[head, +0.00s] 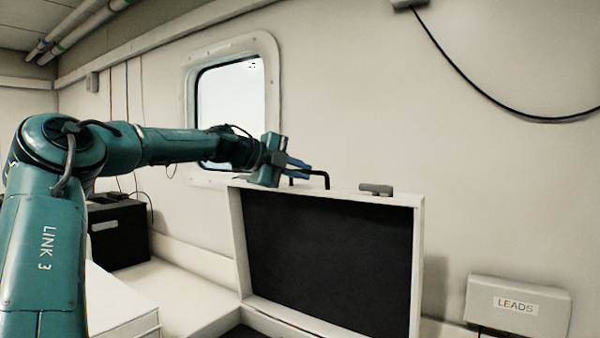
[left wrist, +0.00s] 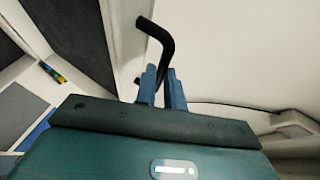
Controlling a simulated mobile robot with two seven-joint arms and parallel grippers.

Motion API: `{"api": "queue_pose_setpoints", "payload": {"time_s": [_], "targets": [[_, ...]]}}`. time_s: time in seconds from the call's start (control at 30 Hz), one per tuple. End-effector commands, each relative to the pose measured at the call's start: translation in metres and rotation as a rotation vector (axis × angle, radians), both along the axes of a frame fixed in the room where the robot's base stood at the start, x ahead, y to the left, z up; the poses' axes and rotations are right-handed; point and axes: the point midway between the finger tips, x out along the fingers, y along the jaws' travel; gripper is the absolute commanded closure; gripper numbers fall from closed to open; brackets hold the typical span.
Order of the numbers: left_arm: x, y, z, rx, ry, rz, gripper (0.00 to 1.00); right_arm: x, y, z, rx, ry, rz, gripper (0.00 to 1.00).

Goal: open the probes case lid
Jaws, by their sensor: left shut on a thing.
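The probes case lid (head: 330,260) stands raised, close to upright, with its dark lining and pale rim facing me in the head view. The case base (head: 285,325) shows only partly at the bottom edge. A black bent handle (head: 324,176) sits on the lid's top edge. My left gripper (head: 298,165) is at this top edge, shut on the handle. In the left wrist view the handle (left wrist: 155,30) passes between the blue fingers (left wrist: 163,88), and the lid's dark lining (left wrist: 65,35) is at the left. My right gripper is not in view.
A box labelled LEADS (head: 518,308) is at the lower right. A black box (head: 120,235) stands at the left behind my arm. The wall with a window (head: 230,95) is behind the lid. A black cable (head: 470,85) hangs at the upper right.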

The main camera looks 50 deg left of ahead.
Motion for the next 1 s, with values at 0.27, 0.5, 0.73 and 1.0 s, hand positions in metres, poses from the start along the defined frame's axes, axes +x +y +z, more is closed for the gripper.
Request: {"api": "queue_pose_setpoints", "payload": {"time_s": [0.27,0.5,0.73,1.0], "targets": [[0.0,0.0,0.014,0.0,-0.027,0.006,0.82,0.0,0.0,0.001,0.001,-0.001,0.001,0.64],[0.0,0.0,0.01,0.001,-0.021,0.005,0.68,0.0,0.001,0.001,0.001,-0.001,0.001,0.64],[-0.001,0.001,0.007,0.001,-0.014,0.004,0.68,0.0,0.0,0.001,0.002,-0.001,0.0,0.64],[-0.027,0.005,0.013,0.002,-0.017,0.005,0.68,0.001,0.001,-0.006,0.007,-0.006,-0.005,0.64]]}}
